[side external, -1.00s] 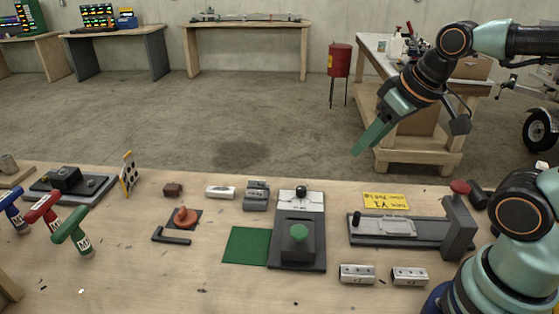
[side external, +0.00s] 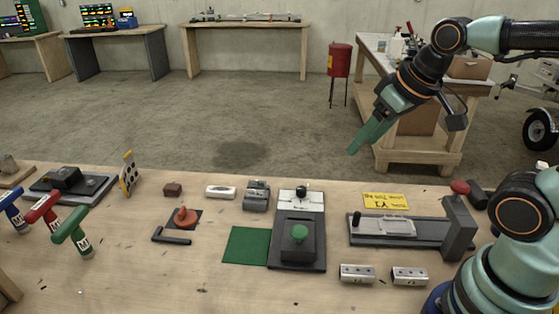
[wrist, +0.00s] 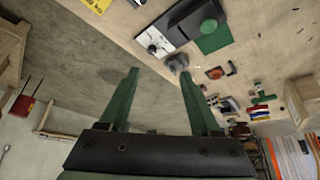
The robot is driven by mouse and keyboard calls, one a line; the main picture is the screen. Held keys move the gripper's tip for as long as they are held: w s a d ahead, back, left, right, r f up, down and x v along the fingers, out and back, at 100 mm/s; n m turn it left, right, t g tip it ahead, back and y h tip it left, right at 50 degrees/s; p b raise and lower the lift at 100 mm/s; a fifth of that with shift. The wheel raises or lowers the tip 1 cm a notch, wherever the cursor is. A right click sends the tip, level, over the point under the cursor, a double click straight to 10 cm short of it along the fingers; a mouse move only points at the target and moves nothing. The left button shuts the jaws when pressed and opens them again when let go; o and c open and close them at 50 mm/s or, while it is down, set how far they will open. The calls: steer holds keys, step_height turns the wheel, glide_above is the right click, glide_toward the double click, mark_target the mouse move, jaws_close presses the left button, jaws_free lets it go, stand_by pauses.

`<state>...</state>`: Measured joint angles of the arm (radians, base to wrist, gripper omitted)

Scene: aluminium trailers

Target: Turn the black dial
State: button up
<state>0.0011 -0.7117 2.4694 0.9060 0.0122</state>
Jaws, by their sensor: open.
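A small black knob (side external: 301,190), which looks like the black dial, sits on a white marked plate (side external: 290,203) at the back of a dark fixture. In the wrist view the black knob (wrist: 152,48) shows at the upper middle. My gripper (side external: 353,150) is in the air, behind and right of the knob, well above and apart from it. In the wrist view my gripper (wrist: 158,72) has its two green fingers spread with nothing between them.
The dark fixture has a green button (side external: 299,232) in front of the plate, beside a green mat (side external: 246,245). A grey block (side external: 257,195) stands left of the plate. A rail fixture (side external: 400,236) lies to the right. Red, blue and green T-handles (side external: 72,228) stand far left.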

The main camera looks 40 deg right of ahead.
steer(key=w+d+f+m+g, duration=0.1)
steer(key=w+m+g, duration=0.2)
steer(key=w, duration=0.7)
steer(key=m+g, duration=0.2)
glide_above(302, 188)
step_height(302, 188, down, 10)
step_height(302, 188, down, 12)
steer(key=shift+a, duration=0.1)
jaws_close()
